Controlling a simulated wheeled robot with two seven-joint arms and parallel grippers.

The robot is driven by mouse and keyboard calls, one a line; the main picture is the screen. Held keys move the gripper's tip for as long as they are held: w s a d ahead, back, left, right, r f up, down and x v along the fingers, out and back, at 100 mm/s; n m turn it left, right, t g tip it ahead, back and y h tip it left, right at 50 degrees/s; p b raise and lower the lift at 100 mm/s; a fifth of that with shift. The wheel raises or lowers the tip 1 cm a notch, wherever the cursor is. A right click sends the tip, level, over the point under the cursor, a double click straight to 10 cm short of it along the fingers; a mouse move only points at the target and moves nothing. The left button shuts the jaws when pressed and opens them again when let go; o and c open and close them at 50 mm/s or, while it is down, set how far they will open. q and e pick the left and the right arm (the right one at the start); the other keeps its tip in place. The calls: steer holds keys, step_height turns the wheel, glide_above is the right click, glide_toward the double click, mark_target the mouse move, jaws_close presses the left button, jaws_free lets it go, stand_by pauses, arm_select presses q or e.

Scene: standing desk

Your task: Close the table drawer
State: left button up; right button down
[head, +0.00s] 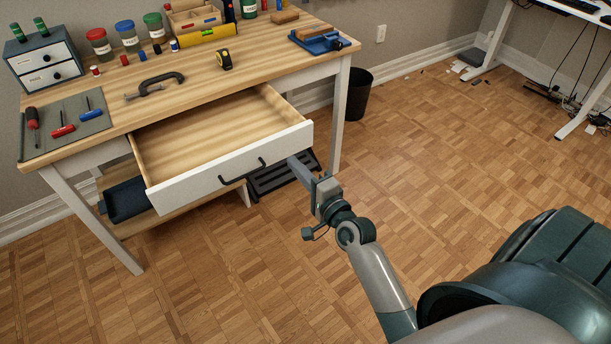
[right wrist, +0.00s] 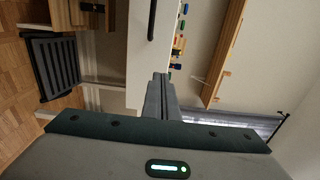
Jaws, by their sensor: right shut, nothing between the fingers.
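The table drawer (head: 215,140) is pulled well out of the wooden workbench (head: 140,75) and looks empty. Its white front has a black bar handle (head: 242,171). My right gripper (head: 295,163) is shut and empty, with its fingertips close to the right end of the drawer front. In the right wrist view the shut fingers (right wrist: 159,84) point at the white drawer front (right wrist: 140,50), beside the black handle (right wrist: 152,20). I cannot tell whether they touch it. My left gripper is out of view.
The benchtop holds a small drawer box (head: 45,62), a grey mat with screwdrivers (head: 95,126), a clamp (head: 155,84), jars, a yellow level (head: 208,36) and a tape measure (head: 223,60). A black bin (head: 355,95) stands behind the bench's right leg. The floor in front is clear.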

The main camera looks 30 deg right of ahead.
mark_target(276, 144)
steer(key=w, duration=0.5)
steer(key=shift+w+a, duration=0.1)
steer(key=shift+w, duration=0.9)
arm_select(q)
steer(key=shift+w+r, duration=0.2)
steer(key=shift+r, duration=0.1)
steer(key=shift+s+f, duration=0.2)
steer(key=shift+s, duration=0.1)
